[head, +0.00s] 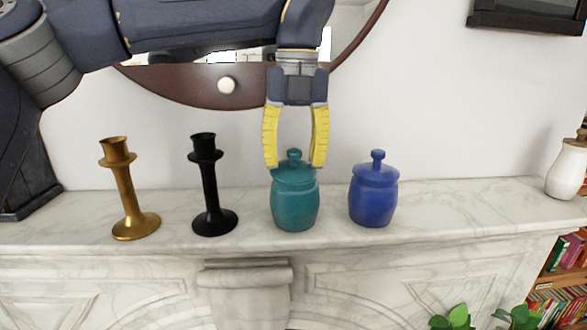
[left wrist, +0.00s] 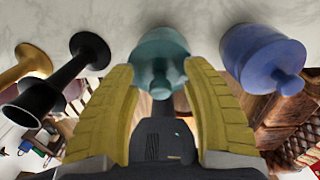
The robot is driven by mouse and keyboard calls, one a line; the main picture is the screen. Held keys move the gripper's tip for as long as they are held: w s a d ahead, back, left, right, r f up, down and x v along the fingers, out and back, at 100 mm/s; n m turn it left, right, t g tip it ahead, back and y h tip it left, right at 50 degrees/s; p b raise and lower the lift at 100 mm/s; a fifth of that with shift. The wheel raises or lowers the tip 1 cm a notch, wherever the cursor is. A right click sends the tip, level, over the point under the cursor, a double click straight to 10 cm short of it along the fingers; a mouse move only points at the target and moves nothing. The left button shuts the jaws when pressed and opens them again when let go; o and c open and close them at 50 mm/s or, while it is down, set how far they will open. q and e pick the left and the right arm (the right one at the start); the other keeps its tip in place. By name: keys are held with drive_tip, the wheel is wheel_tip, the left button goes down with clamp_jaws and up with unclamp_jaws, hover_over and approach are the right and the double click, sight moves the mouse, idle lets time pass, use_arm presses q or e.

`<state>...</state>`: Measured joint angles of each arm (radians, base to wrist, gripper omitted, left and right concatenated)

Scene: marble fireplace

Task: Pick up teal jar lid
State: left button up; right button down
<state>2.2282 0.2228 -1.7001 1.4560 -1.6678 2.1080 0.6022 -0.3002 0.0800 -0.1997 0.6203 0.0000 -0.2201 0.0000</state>
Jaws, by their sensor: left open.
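The teal jar (head: 295,205) stands upright on the marble mantel, with its teal lid (head: 294,168) and knob on top. My left gripper (head: 294,165) points down from above with its yellow fingers open, one on each side of the lid's knob. In the left wrist view the teal lid (left wrist: 160,73) shows between the fingertips of the left gripper (left wrist: 163,75), and part of the jar is hidden by the fingers. I cannot tell whether the fingers touch the lid. My right gripper is not in view.
A blue lidded jar (head: 373,195) stands close on the right. A black candlestick (head: 209,185) and a gold candlestick (head: 125,190) stand to the left. The mantel (head: 450,205) is clear between the blue jar and the vase.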

use_arm(q)
clamp_jaws()
idle(0.4)
idle(0.4)
